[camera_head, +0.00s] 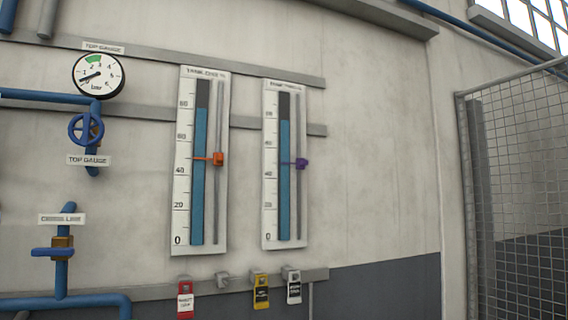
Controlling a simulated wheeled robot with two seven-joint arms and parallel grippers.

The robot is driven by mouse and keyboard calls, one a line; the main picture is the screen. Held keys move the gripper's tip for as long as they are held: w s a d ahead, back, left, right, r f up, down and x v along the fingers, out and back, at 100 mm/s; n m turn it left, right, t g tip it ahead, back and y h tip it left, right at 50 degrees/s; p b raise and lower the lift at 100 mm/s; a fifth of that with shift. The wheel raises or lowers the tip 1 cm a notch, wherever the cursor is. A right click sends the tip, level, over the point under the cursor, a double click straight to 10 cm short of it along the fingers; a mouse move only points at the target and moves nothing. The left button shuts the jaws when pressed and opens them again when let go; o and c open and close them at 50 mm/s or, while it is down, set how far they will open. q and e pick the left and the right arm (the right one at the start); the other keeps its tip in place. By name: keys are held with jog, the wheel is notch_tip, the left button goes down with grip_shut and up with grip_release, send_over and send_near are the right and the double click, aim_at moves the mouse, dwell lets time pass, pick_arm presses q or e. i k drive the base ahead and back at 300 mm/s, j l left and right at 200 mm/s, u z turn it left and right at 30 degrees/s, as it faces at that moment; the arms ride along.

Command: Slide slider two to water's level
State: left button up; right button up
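Two tall white gauge boards hang on the wall. The right board (269,215) has a blue water column (285,205) with a dark part above it; the water's top is near the upper scale mark that seems to read 80. Its purple slider (301,163) sits on a grey vertical rail (300,205), with a thin pointer reaching left across the column between 40 and 60, well below the water's top. The left board (181,220) has an orange slider (218,159) at a similar height, also below its water's top. The board titles are too blurred to read surely. Neither gripper shows.
A round dial gauge (98,76), blue handwheel (86,129) and blue pipes (62,275) are at the left. Below the boards, a grey rail (318,276) carries red (185,300), yellow (261,290) and white tags (294,288). A mesh fence (520,200) stands at the right.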

aim_at(301, 162)
jog(key=i+l, duration=0.35)
jog(key=i, duration=0.2)
jog(key=i+l, duration=0.35)
jog(key=i, duration=0.25)
